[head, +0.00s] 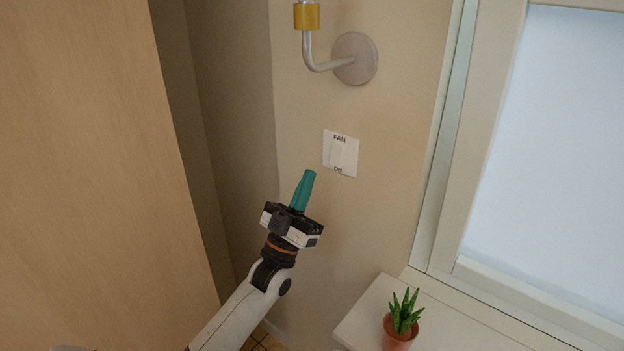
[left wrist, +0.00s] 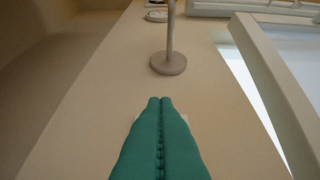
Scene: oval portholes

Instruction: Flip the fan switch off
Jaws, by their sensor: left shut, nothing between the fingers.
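The fan switch (head: 340,153) is a white plate on the beige wall, marked FAN at its top, with smaller text at its lower edge. Its rocker is pale, and I cannot tell which way it is tipped. My left gripper (head: 308,174) has teal fingers, shut and empty, pointing up just below and left of the plate. In the head view the fingertips look apart from the plate. In the left wrist view the shut fingers (left wrist: 160,102) cover most of the plate, with only a pale sliver showing beside them. My right gripper is in neither view.
A metal pipe bracket with a round wall base (head: 356,59) is above the switch; the base also shows in the left wrist view (left wrist: 168,64). A potted plant (head: 399,318) stands on a white ledge (head: 362,317) at lower right. A window is on the right, a wooden panel (head: 90,150) on the left.

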